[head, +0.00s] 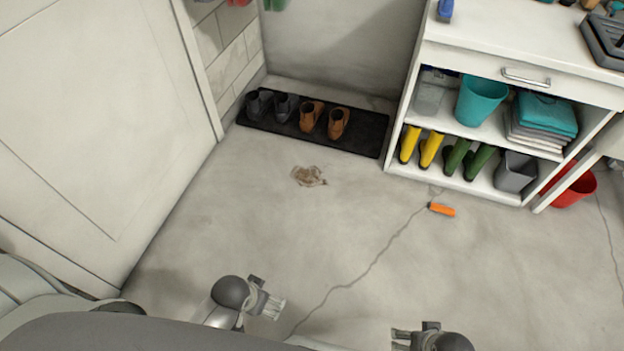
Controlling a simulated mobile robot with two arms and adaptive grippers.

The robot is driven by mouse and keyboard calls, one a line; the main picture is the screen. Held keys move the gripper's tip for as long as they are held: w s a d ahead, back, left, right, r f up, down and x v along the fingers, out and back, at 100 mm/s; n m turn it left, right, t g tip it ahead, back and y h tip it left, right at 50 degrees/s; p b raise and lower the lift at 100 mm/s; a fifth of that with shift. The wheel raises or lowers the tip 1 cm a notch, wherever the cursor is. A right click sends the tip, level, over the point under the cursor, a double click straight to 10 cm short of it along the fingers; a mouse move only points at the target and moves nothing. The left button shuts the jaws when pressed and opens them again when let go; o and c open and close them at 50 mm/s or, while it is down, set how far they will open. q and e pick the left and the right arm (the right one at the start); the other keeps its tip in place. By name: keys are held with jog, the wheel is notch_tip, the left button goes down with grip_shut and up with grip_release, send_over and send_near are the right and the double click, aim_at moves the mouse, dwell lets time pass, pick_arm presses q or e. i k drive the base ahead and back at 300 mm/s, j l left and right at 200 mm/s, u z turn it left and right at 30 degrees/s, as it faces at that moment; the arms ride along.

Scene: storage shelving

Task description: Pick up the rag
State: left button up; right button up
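A small brown, crumpled-looking patch (308,176) lies on the floor in front of the black shoe mat. I cannot tell whether it is a rag or dirt. Folded teal cloths (546,114) lie on top of a stack of pale cloths (532,136) on the shelf. My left gripper (272,305) is at the bottom of the head view, well short of the brown patch, with nothing seen in it. My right gripper (400,338) is at the bottom edge, partly cut off. The finger gap of each is too small to make out.
An orange-handled tool (442,209) lies on the floor by the white shelving unit (512,187). Boots, a teal bin (481,100) and a grey bin (515,172) stand on its shelves. Shoes stand on the black mat (365,130). A red bucket (575,190) is at right.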

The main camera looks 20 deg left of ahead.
aim_at(439, 208)
jog(key=i+l, duration=0.25)
jog(key=i, duration=0.15)
jog(key=i+l+z, duration=0.1)
jog(key=i, duration=0.3)
jog(key=i+l, duration=0.3)
jog(key=i, duration=0.15)
jog(key=i+l+z, duration=0.1)
jog(key=i, duration=0.3)
jog(key=l, duration=0.1)
